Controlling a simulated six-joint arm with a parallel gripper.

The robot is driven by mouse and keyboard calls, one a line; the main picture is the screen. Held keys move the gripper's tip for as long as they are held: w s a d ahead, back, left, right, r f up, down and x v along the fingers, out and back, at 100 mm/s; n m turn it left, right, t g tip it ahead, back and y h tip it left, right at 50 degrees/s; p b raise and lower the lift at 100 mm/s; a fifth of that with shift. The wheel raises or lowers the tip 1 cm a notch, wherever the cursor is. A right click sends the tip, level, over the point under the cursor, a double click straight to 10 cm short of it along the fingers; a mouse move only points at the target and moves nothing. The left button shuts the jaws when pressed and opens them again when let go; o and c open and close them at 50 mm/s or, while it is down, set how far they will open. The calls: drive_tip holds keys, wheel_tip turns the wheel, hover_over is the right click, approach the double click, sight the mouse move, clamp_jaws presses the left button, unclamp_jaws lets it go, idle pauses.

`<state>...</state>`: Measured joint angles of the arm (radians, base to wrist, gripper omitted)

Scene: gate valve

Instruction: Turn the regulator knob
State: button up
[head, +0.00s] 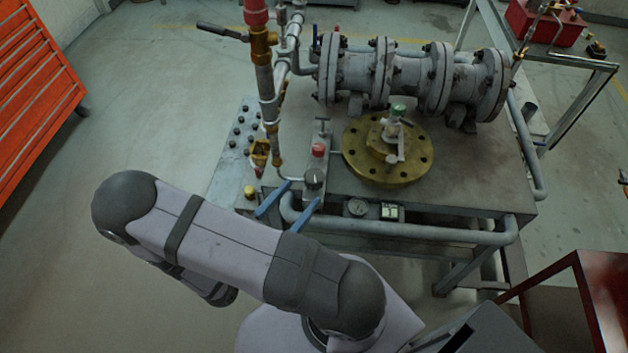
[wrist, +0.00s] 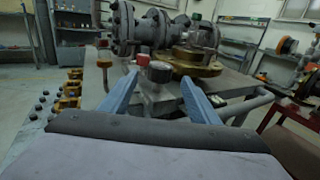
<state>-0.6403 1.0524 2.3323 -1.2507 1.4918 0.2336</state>
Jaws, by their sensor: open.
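The regulator knob (head: 314,178) is a small dark round cap on a grey block at the front left of the metal bench. My gripper (head: 289,200) has two blue fingers, spread apart, at the bench's front edge just short of the knob. In the wrist view my gripper (wrist: 155,88) is open and empty, with the knob appearing between and beyond the fingertips. I cannot tell the exact gap to the knob. My arm hides part of the floor in front of the bench.
A red-capped fitting (head: 318,151) stands just behind the knob. A vertical pipe (head: 267,100) rises to its left. A brass flange (head: 388,150) lies to the right, with large flanged pipes (head: 410,75) behind. A grey rail (head: 400,233) runs along the bench front.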

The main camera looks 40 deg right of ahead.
sight(308, 185)
drive_tip(key=shift+p+x, duration=0.35)
drive_tip(key=shift+x, duration=0.55)
drive_tip(key=shift+p+x, duration=0.7)
drive_tip(key=shift+x, duration=2.05)
drive_tip(key=c, duration=1.1)
drive_tip(key=shift+o, duration=0.2)
drive_tip(key=shift+g, duration=0.3)
